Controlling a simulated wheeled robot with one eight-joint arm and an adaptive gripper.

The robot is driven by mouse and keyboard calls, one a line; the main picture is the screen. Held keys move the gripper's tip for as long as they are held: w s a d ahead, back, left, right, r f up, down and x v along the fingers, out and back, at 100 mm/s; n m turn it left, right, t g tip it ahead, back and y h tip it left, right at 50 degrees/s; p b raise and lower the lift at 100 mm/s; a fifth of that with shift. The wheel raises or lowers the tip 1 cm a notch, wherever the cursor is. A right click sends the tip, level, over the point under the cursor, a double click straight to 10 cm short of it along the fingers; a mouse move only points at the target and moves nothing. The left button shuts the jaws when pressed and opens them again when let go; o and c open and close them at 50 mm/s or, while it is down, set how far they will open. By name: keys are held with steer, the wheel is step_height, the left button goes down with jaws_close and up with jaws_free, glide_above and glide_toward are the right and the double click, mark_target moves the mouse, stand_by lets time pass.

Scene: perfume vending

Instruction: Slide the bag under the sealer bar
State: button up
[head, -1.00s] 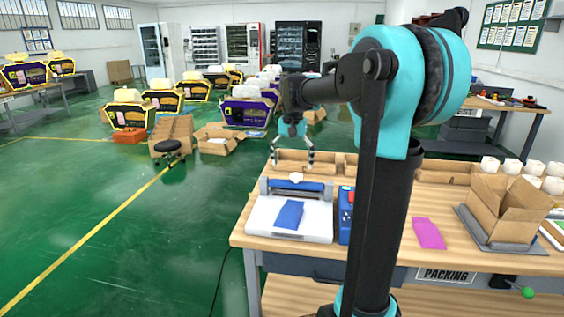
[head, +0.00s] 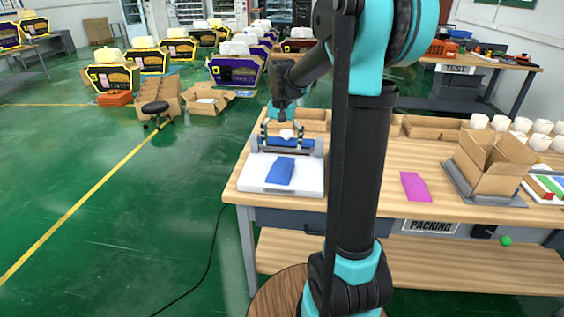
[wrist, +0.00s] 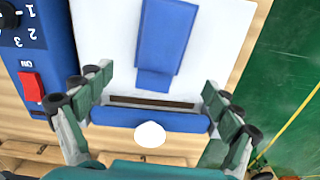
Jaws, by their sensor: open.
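The blue bag (head: 281,171) lies flat on the white bed of the sealer (head: 252,183). In the wrist view the bag (wrist: 166,38) points its narrow end toward the blue sealer bar (wrist: 110,117), with a dark strip between them. The narrow end stops just short of that strip. The bar (head: 275,143) has a white knob (wrist: 150,134) at its middle. My gripper (head: 283,130) is open above the bar. In the wrist view its fingers (wrist: 158,88) are spread wide on either side of the bar and hold nothing.
A blue control box (wrist: 50,70) with a red switch stands beside the sealer. A pink bag (head: 415,187) and an open cardboard box (head: 487,172) lie farther right on the wooden table. Cardboard trays (head: 430,129) line the back edge. Green floor is open to the left.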

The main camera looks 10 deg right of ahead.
mark_target(282, 162)
step_height(282, 162, down, 8)
stand_by(0.4)
steer(key=c, duration=1.3)
steer(key=shift+w+d, duration=0.35)
steer(key=shift+w, duration=0.45)
steer(key=shift+w+d, duration=0.3)
steer(key=shift+w, duration=0.55)
steer(key=shift+w+d, duration=0.35)
steer(key=shift+w, duration=0.45)
steer(key=shift+c, duration=0.2)
steer(key=o, duration=1.3)
steer(key=shift+r, duration=0.15)
step_height(282, 162, up, 12)
steer(key=shift+f, duration=0.15)
